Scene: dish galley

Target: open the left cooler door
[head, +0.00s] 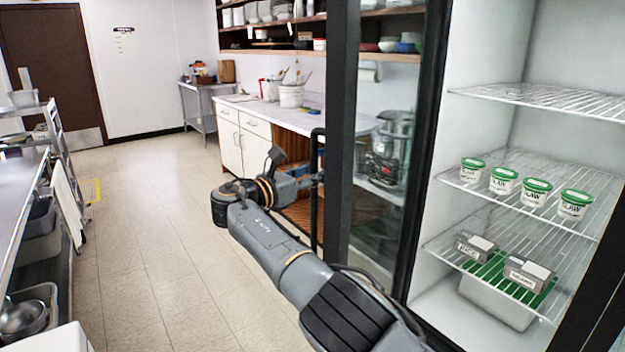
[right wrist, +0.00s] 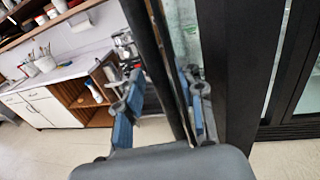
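The left cooler door (head: 343,130) is a glass panel in a black frame. It stands swung open, with the lit cooler inside showing to its right. Its black vertical bar handle (head: 317,215) is on the door's far side edge. My right gripper (head: 316,179) is at the handle, its fingers small and partly hidden in the head view. In the right wrist view my right gripper (right wrist: 160,110) has its blue-padded fingers spread, one on each side of a dark upright bar, with a gap at the left finger. My left gripper is not in view.
Wire shelves (head: 545,100) in the cooler hold green-lidded tubs (head: 535,192) and grey boxes. A white-doored counter (head: 240,140) stands behind the door. A steel table (head: 20,200) lines the left. The tiled floor (head: 150,240) between is clear.

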